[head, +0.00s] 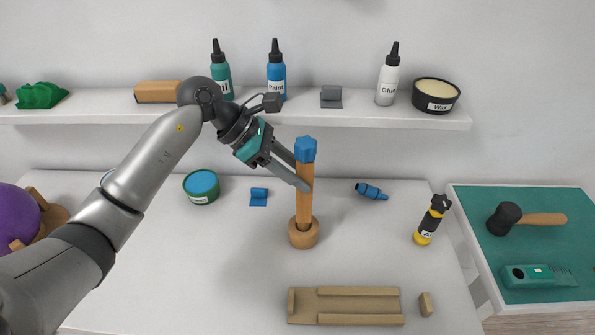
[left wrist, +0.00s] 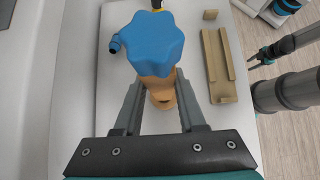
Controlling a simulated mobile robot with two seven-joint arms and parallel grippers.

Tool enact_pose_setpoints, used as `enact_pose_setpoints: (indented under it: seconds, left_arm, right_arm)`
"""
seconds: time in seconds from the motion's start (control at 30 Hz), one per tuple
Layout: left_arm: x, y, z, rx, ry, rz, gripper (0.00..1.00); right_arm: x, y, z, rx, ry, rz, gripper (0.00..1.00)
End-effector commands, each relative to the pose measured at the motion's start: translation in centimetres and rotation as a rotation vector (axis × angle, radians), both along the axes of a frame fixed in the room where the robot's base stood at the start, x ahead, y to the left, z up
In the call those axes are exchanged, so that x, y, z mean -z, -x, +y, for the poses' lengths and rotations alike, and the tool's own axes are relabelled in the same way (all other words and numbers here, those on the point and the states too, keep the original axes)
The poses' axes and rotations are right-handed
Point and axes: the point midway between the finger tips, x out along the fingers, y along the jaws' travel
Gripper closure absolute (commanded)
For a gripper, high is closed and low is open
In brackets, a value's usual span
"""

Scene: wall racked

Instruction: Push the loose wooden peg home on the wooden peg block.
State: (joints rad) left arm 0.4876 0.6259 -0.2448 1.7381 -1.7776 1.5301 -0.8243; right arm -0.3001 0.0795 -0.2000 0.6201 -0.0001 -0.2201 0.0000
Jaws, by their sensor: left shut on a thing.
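My left gripper (head: 304,186) is shut on an upright wooden post with a blue lobed knob (head: 305,149) on top. The post's lower end meets a round wooden base (head: 303,233) on the white table. In the left wrist view the blue knob (left wrist: 155,44) hides most of the post, between the two fingers (left wrist: 160,108). A tan wooden block with raised rails (head: 358,304) lies at the table's front, with a small separate wooden piece (head: 426,303) at its right. I cannot tell which piece is the named peg. My right gripper (left wrist: 253,60) shows small at the right of the wrist view.
Behind is a wall shelf (head: 250,114) with bottles and a wax tub (head: 435,94). A teal-topped surface (head: 540,250) is at right.

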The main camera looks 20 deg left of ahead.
Motion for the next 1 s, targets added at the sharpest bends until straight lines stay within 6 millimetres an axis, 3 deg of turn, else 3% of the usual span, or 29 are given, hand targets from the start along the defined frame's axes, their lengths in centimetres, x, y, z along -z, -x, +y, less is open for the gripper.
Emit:
enact_pose_setpoints:
  seconds: [1.0]
  left_arm:
    - [2.9,0.0,0.0,0.0,0.001,-0.002,1.0]
  right_arm:
    - [2.8,0.0,0.0,0.0,0.0,0.0,0.5]
